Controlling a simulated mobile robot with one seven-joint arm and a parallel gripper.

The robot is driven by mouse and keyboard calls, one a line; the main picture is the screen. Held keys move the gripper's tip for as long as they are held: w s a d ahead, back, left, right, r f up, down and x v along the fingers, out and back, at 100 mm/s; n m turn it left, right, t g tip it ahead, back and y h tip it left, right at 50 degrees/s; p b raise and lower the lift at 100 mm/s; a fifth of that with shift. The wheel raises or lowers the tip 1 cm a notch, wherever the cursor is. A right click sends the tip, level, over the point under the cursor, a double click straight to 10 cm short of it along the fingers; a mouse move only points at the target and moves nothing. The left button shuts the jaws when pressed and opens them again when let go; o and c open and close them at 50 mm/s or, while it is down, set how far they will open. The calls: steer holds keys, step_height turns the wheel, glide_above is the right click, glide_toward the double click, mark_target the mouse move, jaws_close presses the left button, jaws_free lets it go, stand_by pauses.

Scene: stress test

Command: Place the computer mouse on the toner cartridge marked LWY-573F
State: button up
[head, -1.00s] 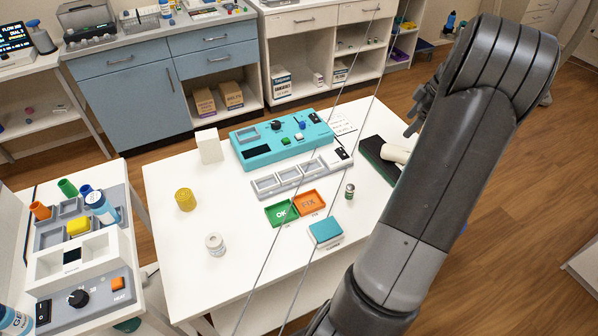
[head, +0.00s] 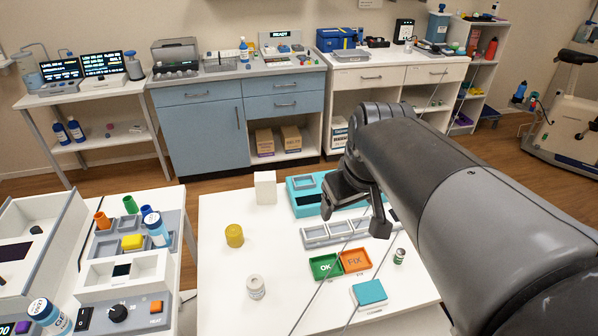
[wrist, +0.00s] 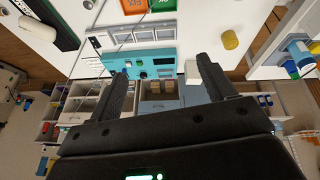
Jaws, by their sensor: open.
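My gripper (head: 355,214) is open and empty, held above the white table beside the teal device. In the wrist view the two fingers of my gripper (wrist: 160,68) stand wide apart with nothing between them. I cannot clearly make out a computer mouse in any view. A long dark object with a green edge (wrist: 64,40) lies on the table at the upper left of the wrist view, with a pale rounded object (wrist: 34,25) at it. I cannot tell whether it is a toner cartridge, and no LWY-573F mark is readable. In the head view my arm hides that area.
The white table (head: 220,290) holds the teal device (head: 300,190), green OK tray (head: 325,267), orange FIX tray (head: 356,261), teal box (head: 369,293), yellow cylinder (head: 234,235), white block (head: 265,187) and small vials. A crowded side table stands left; counters line the back wall.

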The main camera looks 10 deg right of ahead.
steer(key=s+a+f+m+t, duration=0.1)
steer(key=s+a, duration=0.3)
steer(key=s, duration=0.2)
steer(key=shift+s+a+f+m+y, duration=0.25)
steer(key=shift+a+f+m+y, duration=0.05)
steer(key=shift+a+f+m, duration=0.1)
